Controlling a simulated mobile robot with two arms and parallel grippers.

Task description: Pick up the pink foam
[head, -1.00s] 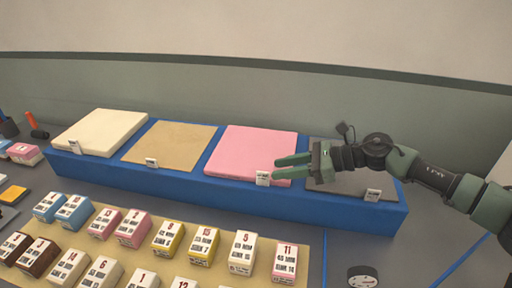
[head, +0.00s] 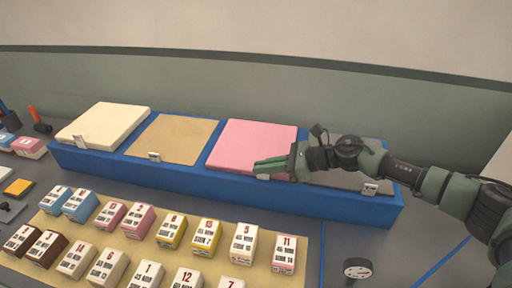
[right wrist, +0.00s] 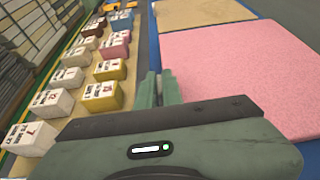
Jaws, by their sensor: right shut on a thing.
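The pink foam (head: 252,143) is a flat square slab lying on the blue platform (head: 190,178). It also shows at the right of the right wrist view (right wrist: 245,75). My right gripper (head: 262,168) is at the foam's front edge, near its right corner, with its fingers close together and shut on the foam. In the right wrist view the fingers (right wrist: 162,88) meet the foam's edge, and the gripper body hides the exact contact. The small white tag in front of the foam is mostly hidden by the fingers. My left gripper is not in view.
A tan slab (head: 172,138) and a cream slab (head: 103,125) lie to the left on the platform. A grey slab (head: 345,181) lies to the right, partly under my arm. Several numbered blocks stand on a tan mat (head: 310,240) in front. A round gauge (head: 357,268) is at front right.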

